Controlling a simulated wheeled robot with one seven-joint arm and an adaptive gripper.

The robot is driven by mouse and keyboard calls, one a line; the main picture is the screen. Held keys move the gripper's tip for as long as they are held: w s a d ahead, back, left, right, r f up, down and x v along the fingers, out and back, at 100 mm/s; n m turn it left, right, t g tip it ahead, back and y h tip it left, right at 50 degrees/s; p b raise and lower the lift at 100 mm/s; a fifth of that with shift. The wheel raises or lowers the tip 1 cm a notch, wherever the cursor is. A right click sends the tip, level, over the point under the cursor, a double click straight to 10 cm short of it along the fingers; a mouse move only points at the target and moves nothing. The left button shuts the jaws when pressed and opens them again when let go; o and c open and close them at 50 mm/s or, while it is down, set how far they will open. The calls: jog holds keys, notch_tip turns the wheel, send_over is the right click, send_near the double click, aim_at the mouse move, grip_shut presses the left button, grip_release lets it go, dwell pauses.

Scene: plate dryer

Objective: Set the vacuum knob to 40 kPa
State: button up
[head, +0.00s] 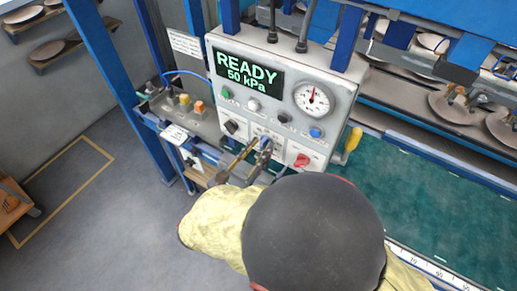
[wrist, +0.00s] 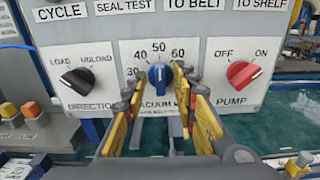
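The blue vacuum knob (wrist: 157,73) is on the panel's middle plate in the wrist view, with its white mark pointing up at 50. The dial shows 30, 40, 50 and 60, with 40 up and to the left of the knob. In the head view the display (head: 247,74) reads READY, 50 kPa. My gripper (wrist: 157,86) is open, with its yellow-sided fingers on the left and right of the knob and visible gaps between. It also shows in the head view (head: 250,153), partly covering the knob's area.
A round gauge (head: 313,98) and several small buttons are above. A yellow-ended lever (head: 353,140) stands at the panel's right edge.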

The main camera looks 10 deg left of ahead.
jog(key=shift+c, duration=0.7)
grip_shut()
jog(key=shift+r+p, duration=0.1)
jog(key=shift+p, duration=0.6)
jog(key=shift+r+n+p, duration=0.1)
jog(key=shift+n+p, duration=0.4)
jog(key=shift+p, duration=0.05)
jog(key=n+p, duration=0.2)
jog(key=p, duration=0.2)
jog(key=shift+r, duration=0.1)
jog(key=n+p, duration=0.3)
jog(key=p, duration=0.1)
jog(key=shift+a, duration=0.1)
jog(key=shift+f+n+p, duration=0.25)
jog(key=shift+n+p, duration=0.55)
jog(key=shift+p, duration=0.25)
jog(key=shift+f, duration=0.1)
